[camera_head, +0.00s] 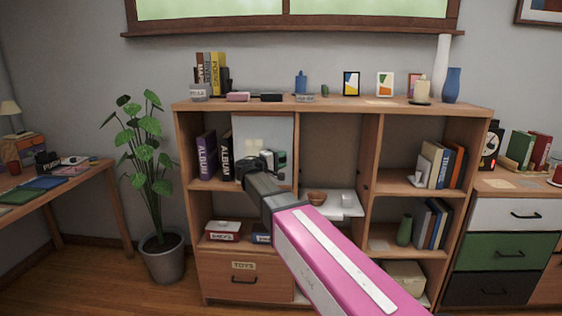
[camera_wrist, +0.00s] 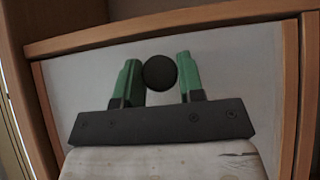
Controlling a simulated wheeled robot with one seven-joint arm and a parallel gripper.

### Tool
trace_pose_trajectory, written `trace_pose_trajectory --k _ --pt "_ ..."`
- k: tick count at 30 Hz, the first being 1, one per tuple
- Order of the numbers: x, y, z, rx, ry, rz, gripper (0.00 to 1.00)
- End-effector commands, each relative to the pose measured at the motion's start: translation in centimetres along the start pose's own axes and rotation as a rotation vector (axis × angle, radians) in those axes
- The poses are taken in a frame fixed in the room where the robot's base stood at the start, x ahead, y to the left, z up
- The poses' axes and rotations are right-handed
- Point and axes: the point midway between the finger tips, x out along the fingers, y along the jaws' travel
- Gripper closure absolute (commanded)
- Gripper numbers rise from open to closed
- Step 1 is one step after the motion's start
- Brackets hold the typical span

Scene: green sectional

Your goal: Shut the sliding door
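The sliding door is probably the pale grey panel (camera_head: 262,130) in the upper left part of the wooden shelf unit. It covers the right part of that compartment; the left part is open. In the wrist view the pale panel (camera_wrist: 235,70) fills most of the picture, with a round black knob (camera_wrist: 159,72) on it. My gripper (camera_head: 272,160) is in front of the panel. In the wrist view its two green fingers (camera_wrist: 160,80) stand apart on either side of the knob and appear to touch it. The knob is hidden by my gripper in the head view.
Purple and black albums (camera_head: 206,155) stand in the open left part of the compartment. A bowl (camera_head: 317,198) sits in the middle section. Frames, books and vases line the unit's top (camera_head: 330,104). A potted plant (camera_head: 165,262) stands left, drawers (camera_head: 515,250) right.

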Motion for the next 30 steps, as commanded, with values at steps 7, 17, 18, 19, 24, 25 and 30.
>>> trace_pose_trajectory --k 7,17,18,19,24,25,30 --pt "-0.7 0.0 -0.8 0.0 0.002 -0.001 1.0" --pt "-6.3 -0.1 -6.7 0.0 0.004 -0.002 1.0" --pt "-7.1 -0.1 -7.5 0.0 0.004 -0.002 1.0" --pt "-7.8 -0.1 -8.2 0.0 0.004 -0.002 1.0" --pt "-11.2 -0.1 -11.6 0.0 0.002 -0.002 1.0" --pt "-11.7 -0.1 -12.1 0.0 0.003 -0.002 1.0" --pt "-14.3 -0.1 -14.5 0.0 0.002 -0.002 1.0"
